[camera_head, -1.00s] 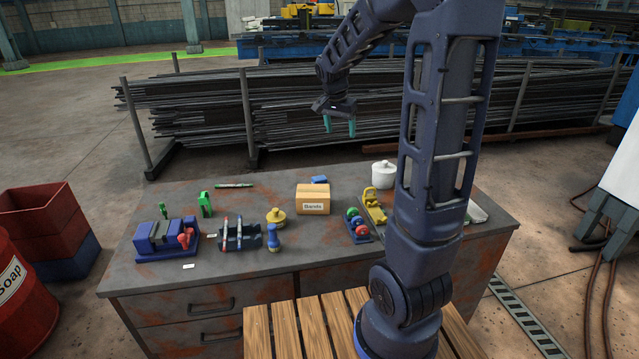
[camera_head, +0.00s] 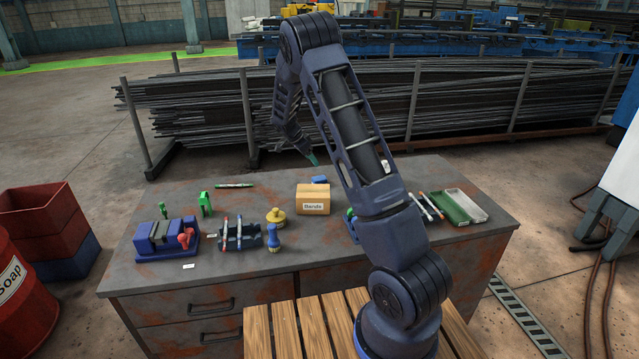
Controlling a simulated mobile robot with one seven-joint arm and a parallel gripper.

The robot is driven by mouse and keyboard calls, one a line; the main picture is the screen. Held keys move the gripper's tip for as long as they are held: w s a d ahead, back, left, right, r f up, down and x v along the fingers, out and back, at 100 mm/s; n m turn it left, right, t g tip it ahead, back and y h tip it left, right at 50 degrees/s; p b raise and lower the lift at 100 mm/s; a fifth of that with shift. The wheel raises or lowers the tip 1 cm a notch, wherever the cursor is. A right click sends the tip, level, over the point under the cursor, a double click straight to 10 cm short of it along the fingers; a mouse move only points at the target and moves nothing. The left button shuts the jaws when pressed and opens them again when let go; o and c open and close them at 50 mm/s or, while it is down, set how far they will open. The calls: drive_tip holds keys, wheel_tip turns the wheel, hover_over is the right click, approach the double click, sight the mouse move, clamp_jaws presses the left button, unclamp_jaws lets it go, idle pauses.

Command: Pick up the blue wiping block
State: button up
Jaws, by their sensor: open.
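The blue wiping block (camera_head: 319,179) is a small blue block lying on the workbench (camera_head: 240,286), just behind the cardboard box. Its lower part is hidden by the box. My gripper (camera_head: 313,159) is above and just behind the block, pointing down and to the right. It is open and empty, and apart from the block as far as I can see.
The cardboard box (camera_head: 313,199) stands directly in front of the block. A yellow-topped pot (camera_head: 276,216), a blue brush (camera_head: 273,238), a black rack (camera_head: 240,236) and a blue vise (camera_head: 166,246) stand left. A green tray (camera_head: 452,206) lies right. My arm hides some bench items.

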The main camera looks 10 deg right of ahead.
sight(319, 178)
drive_tip(key=shift+m+h, duration=0.3)
drive_tip(key=f, duration=0.2)
drive_tip(key=w+d+f, duration=0.1)
drive_tip(key=f, duration=0.2)
drive_tip(key=w+d+f, duration=0.1)
drive_tip(key=f, duration=0.2)
drive_tip(key=shift+w, duration=0.15)
drive_tip(key=shift+s+x, duration=0.15)
drive_tip(key=shift+x, duration=1.15)
drive_tip(key=shift+s+x, duration=0.1)
drive_tip(key=shift+x, duration=1.15)
drive_tip(key=c, duration=1.1)
